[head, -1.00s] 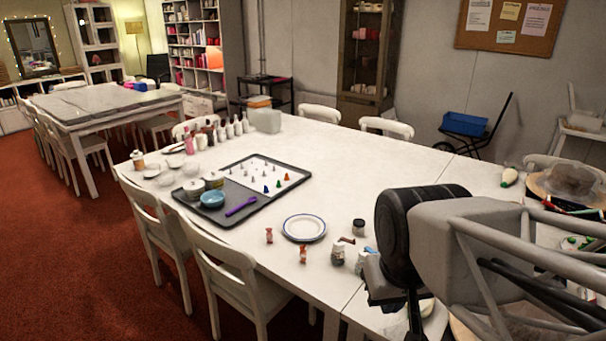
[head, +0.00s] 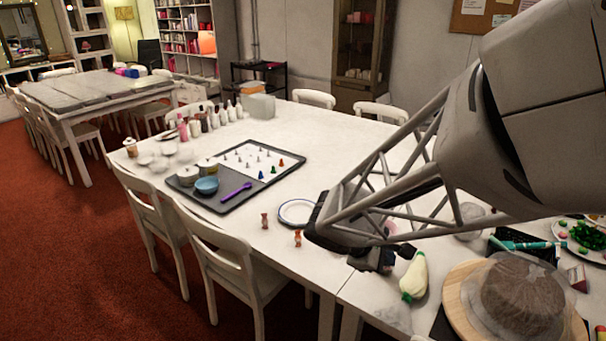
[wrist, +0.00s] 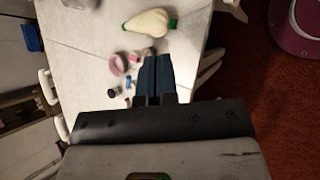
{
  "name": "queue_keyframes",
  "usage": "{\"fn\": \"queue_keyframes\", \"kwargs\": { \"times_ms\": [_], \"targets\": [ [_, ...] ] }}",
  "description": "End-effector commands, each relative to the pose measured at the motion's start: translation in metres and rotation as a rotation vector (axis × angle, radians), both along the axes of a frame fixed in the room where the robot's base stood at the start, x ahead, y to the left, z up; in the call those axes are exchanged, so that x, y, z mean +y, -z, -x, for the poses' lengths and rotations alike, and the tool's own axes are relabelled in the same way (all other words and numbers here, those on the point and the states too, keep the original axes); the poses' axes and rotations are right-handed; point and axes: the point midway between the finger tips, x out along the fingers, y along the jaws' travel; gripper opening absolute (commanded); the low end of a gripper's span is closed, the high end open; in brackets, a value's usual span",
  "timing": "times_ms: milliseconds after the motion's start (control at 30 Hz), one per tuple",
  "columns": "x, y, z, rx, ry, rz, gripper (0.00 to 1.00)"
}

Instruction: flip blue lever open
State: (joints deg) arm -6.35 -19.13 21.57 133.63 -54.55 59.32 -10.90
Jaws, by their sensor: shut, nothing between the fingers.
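I cannot make out the blue lever for certain in either view; my arm hides part of the table in the head view. A small blue item (wrist: 128,86) shows beside my fingers in the wrist view, too small to identify. My gripper (wrist: 158,62) is shut and empty, its dark fingers together above the white table; it shows in the head view (head: 385,263) over the near table edge. A covered brown cake (head: 524,296) sits on a round wooden turntable top (head: 462,292) at the lower right, to the right of my gripper.
A cream piping bag with a green tip (head: 414,277) lies between my gripper and the cake; it also shows in the wrist view (wrist: 147,22). A teal tool (head: 525,245) lies behind the cake. Figurines and a plate (head: 283,212) are left of my gripper. A grey tray (head: 225,203) is farther left.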

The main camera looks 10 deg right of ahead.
Motion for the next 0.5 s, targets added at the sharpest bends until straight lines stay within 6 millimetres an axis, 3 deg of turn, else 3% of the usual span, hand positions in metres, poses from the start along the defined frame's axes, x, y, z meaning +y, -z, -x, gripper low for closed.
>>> {"fn": "queue_keyframes", "kwargs": {
  "times_ms": [267, 500],
  "targets": [
    [0.003, 0.047, -0.064, 0.194, -0.338, 0.274, 0.0],
    [0.023, 0.096, -0.116, 0.34, -0.642, 0.496, 0.0]
  ]
}}
